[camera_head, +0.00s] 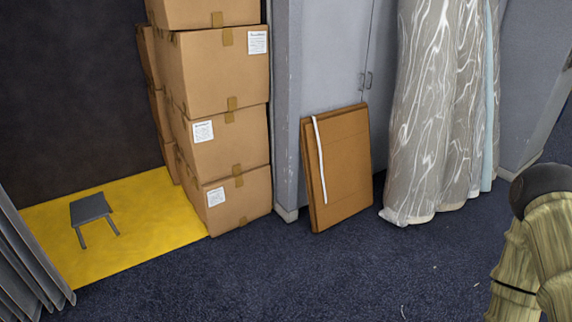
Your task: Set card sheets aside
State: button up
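The card sheets (345,165) are flat brown panels. They stand on edge as a stack on the dark blue carpet, leaning back against a grey cabinet. A narrow white strip (319,160) runs down the left part of their front face. I cannot tell how many sheets there are. My gripper is not in view, so its state and distance from the sheets do not show.
Taped cartons (220,70) are stacked left of the cabinet (325,55). A yellow floor area (150,220) holds a small grey stool-like object (91,209). Grey patterned drapes (435,110) hang right of the sheets. Carpet (300,275) in front is largely clear.

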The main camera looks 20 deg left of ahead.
aim_at(335, 144)
jog(key=u, duration=0.25)
jog(key=i, duration=2.4)
jog(key=u, duration=0.4)
